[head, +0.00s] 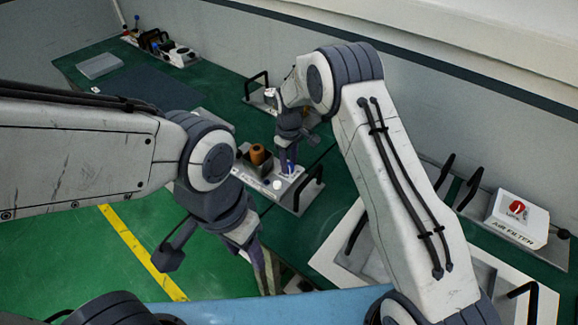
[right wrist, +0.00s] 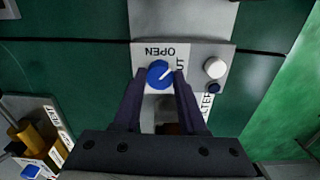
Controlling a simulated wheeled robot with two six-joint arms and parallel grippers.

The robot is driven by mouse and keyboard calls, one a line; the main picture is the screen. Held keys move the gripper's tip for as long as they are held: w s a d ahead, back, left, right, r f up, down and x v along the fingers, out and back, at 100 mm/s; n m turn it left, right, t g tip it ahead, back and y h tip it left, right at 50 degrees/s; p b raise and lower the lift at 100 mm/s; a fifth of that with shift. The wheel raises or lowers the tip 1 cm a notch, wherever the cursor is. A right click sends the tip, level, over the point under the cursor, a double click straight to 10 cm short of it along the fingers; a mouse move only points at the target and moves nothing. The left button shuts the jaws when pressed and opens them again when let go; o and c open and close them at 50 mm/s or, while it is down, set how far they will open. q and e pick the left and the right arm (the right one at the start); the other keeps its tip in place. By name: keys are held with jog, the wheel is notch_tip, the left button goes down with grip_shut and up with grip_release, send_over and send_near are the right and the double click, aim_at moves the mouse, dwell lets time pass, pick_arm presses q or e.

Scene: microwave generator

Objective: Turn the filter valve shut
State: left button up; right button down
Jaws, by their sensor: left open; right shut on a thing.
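The filter valve is a round blue knob (right wrist: 158,73) with a white pointer line, on a light grey panel (right wrist: 226,56). In the right wrist view the line points right and slightly up, towards a partly covered word ending in "UT"; "OPEN" is printed upside down above the knob. My right gripper (right wrist: 160,82) has its two dark fingers on either side of the knob, shut on it. In the head view the right gripper (head: 288,168) reaches down onto the filter module (head: 283,198), hiding most of the knob. My left gripper (head: 267,283) is open and empty, low near the bench's front.
An orange cylinder (head: 257,154) and a black handle (head: 311,185) rise from the module. An air filter box (head: 516,218) stands at right.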

jog(key=m+b, duration=0.1)
jog(key=m, duration=0.3)
jog(key=shift+m, duration=0.3)
jog(key=shift+m+b, duration=0.75)
jog(key=shift+m, duration=1.55)
jog(key=shift+c, duration=2.2)
grip_release()
jog(key=shift+r, duration=0.1)
